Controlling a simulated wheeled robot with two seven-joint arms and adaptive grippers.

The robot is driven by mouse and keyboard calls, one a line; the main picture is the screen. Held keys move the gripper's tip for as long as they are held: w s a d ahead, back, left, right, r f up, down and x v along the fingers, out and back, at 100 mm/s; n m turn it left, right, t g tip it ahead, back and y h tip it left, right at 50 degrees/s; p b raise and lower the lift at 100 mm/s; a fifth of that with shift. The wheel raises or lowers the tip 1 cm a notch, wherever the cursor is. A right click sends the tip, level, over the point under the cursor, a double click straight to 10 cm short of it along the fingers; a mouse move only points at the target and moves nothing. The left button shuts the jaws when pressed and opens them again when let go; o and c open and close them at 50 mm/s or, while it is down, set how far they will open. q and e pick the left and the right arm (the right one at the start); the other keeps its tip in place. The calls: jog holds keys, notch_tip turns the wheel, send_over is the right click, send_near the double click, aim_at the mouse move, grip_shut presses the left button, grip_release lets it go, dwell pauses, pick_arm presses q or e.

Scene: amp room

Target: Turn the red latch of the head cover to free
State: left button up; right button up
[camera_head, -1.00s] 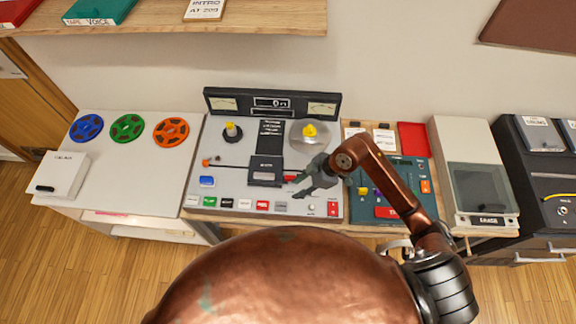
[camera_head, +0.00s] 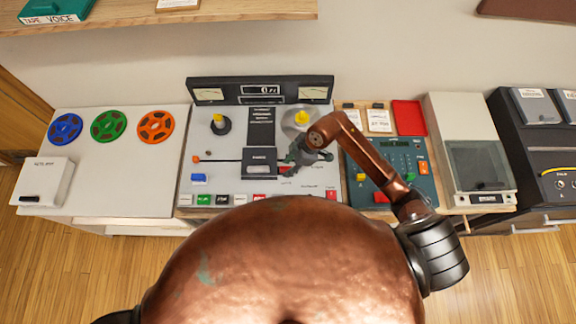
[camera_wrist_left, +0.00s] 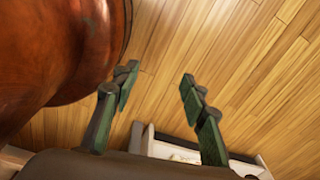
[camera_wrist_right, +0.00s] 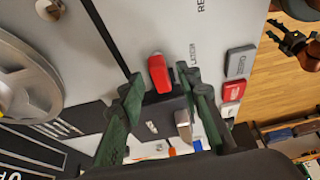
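The red latch (camera_wrist_right: 159,73) shows in the right wrist view at the edge of the dark head cover (camera_wrist_right: 160,110), beside the printed word LATCH. My right gripper (camera_wrist_right: 162,85) is open, with one finger on each side of the latch; I cannot tell whether either touches it. In the head view, the head cover (camera_head: 259,170) sits mid-deck and the latch (camera_head: 285,169) is partly hidden by my right gripper (camera_head: 296,160). My left gripper (camera_wrist_left: 155,80) is open and empty above the wooden floor, away from the deck.
A teal control panel (camera_head: 415,160) lies to the right. Coloured reels, including an orange one (camera_head: 156,126), lie left. My copper body hides the deck's front edge.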

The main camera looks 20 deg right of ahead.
jog(key=shift+a+f, duration=0.1)
jog(key=shift+f, duration=0.15)
pick_arm(q)
jog(key=shift+w, duration=0.65)
pick_arm(e)
grip_shut()
